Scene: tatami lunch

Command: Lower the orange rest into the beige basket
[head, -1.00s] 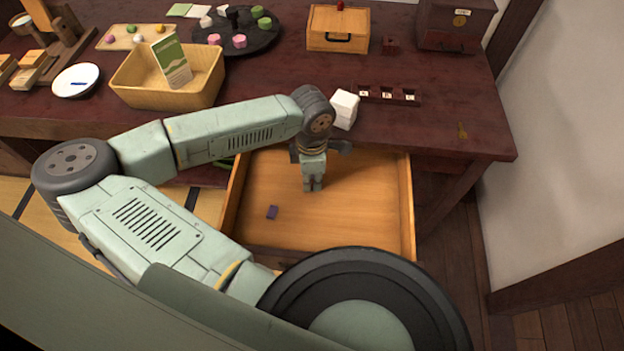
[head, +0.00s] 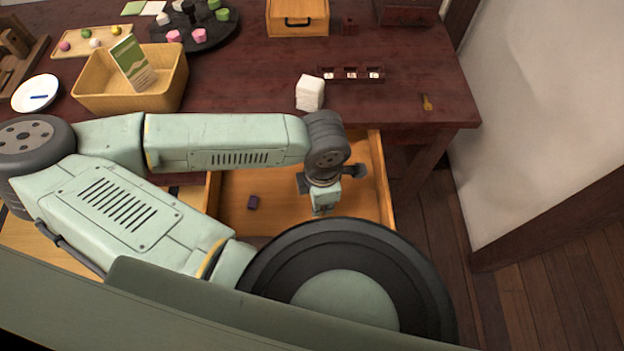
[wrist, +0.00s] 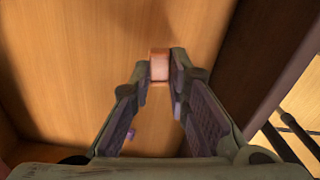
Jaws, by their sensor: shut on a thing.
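My gripper (wrist: 159,68) is shut on a small orange block-like thing, the orange rest (wrist: 160,66), held between its fingertips in the wrist view. In the head view my gripper (head: 324,208) points down over the open wooden drawer (head: 285,222); the orange rest cannot be made out there. The beige basket (head: 175,84) stands on the dark table at the left, well apart from my gripper. A green and white card packet (head: 132,62) leans upright inside it.
A small purple block (head: 253,202) lies in the drawer. On the dark table (head: 240,95) are a white block stack (head: 310,92), a three-slot tray (head: 350,73), a white plate (head: 36,93), a wooden box (head: 297,17) and a brass key (head: 426,102).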

